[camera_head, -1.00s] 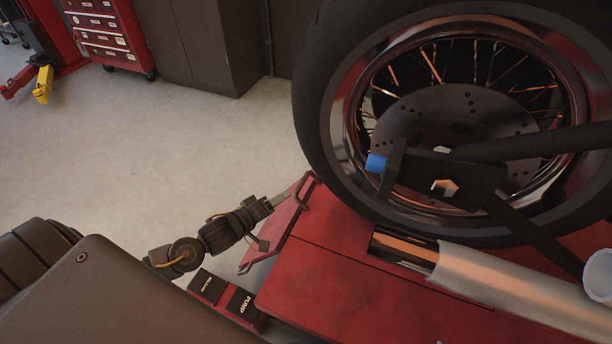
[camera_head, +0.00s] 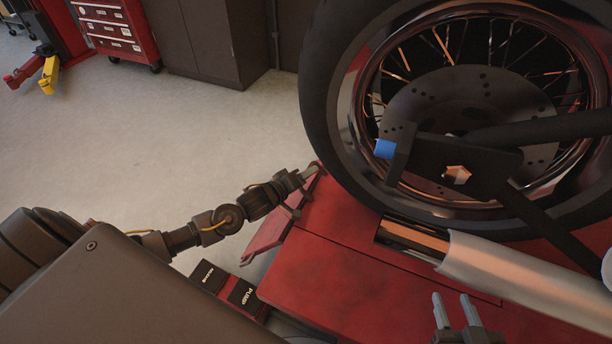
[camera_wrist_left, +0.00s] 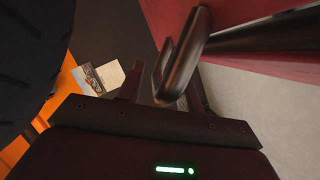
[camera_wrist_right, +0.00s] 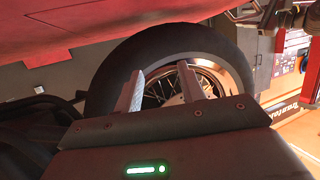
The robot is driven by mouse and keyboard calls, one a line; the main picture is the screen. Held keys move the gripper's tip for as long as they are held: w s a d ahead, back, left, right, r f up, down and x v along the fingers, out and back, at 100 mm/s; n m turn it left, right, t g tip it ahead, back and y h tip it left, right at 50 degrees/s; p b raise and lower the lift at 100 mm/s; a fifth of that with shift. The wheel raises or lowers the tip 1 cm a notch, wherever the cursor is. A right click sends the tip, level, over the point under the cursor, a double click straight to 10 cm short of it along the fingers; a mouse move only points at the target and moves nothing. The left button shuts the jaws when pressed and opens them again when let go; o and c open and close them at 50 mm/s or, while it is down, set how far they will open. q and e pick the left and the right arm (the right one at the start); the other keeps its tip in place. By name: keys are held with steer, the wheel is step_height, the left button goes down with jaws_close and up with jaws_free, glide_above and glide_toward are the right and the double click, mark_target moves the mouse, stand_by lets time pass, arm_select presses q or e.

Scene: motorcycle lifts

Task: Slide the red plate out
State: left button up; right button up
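The red plate (camera_head: 270,232) shows as a narrow red piece at the left end of the red lift deck, with dark handles at its edge. My left gripper (camera_head: 310,174) is at the plate's far corner, by the wheel. In the left wrist view, a dark looped handle (camera_wrist_left: 178,62) attached to a red surface (camera_wrist_left: 235,12) lies between the parted fingers of my left gripper (camera_wrist_left: 165,90). I cannot tell whether they touch it. My right gripper (camera_head: 454,308) is open and empty above the deck; its parted fingers also show in the right wrist view (camera_wrist_right: 160,88).
A motorcycle wheel (camera_head: 335,130) stands over the deck (camera_head: 335,285). A pale metal pipe (camera_head: 500,268) runs low at the right. Pedals, one marked PUMP (camera_head: 243,293), sit by the deck's near left corner.

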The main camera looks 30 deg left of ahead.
arm_select(q)
jaws_close()
steer(key=shift+a, duration=0.1)
stand_by(0.3)
